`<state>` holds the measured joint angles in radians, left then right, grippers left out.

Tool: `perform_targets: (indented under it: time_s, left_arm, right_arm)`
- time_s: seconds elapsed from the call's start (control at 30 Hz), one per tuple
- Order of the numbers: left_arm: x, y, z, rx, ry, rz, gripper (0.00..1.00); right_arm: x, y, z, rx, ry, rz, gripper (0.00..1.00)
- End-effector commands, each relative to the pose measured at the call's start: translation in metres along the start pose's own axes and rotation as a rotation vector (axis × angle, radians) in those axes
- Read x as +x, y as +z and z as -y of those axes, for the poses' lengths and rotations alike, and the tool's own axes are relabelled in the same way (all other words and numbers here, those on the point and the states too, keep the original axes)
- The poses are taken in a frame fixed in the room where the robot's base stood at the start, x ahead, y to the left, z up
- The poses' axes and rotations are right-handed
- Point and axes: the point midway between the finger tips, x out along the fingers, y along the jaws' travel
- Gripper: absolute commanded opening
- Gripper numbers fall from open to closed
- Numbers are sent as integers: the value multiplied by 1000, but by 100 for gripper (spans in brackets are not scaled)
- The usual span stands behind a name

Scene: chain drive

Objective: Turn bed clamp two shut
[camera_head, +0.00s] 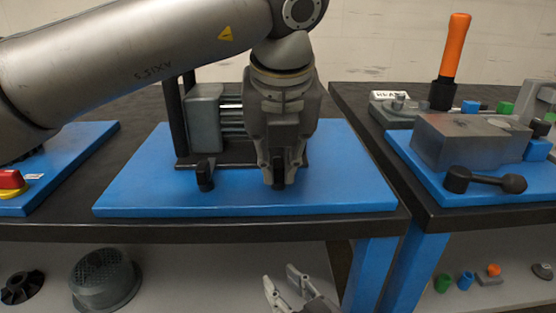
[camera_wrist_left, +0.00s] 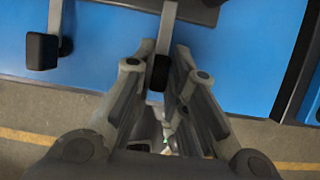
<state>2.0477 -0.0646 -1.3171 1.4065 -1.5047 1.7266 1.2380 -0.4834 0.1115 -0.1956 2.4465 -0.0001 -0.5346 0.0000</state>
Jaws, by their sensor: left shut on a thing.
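Two bed clamps with black-gripped levers stand at the front of the motor bed. The right clamp lever (camera_wrist_left: 160,72), which I take for bed clamp two, points toward the front edge; no label shows. My left gripper (camera_head: 279,180) comes down from above and is shut on this lever; its fingers (camera_wrist_left: 163,85) lie on both sides of the black grip in the left wrist view. The left clamp (camera_head: 204,176) is free and also shows in the left wrist view (camera_wrist_left: 42,51). My right gripper (camera_head: 288,285) is low, in front of the table, open and empty.
The grey motor (camera_head: 204,118) stands on the blue plate (camera_head: 140,190), partly hidden by my left arm. The right table carries a grey block (camera_head: 470,140), an orange handle (camera_head: 454,45) and a black lever (camera_head: 485,181). A grey basket (camera_head: 103,279) is on the lower shelf.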

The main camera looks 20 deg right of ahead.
Motion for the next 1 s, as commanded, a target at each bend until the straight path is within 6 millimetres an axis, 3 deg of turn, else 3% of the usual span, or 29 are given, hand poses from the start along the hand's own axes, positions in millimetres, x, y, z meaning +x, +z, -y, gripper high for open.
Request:
perform_targets:
  time_s: [0.43,0.47,0.6,1.0]
  left_arm:
    - [-1,1,0,-13,2,3,0]
    - [-1,1,0,-13,2,3,17]
    - [-1,1,0,-12,3,2,35]
    - [-5,1,0,-10,3,1,36]
  right_arm:
    - [0,-2,0,0,0,-11,36]
    - [0,-2,0,0,0,-11,36]
    - [0,-2,0,0,0,-11,36]
    - [0,-2,1,0,-2,-8,36]
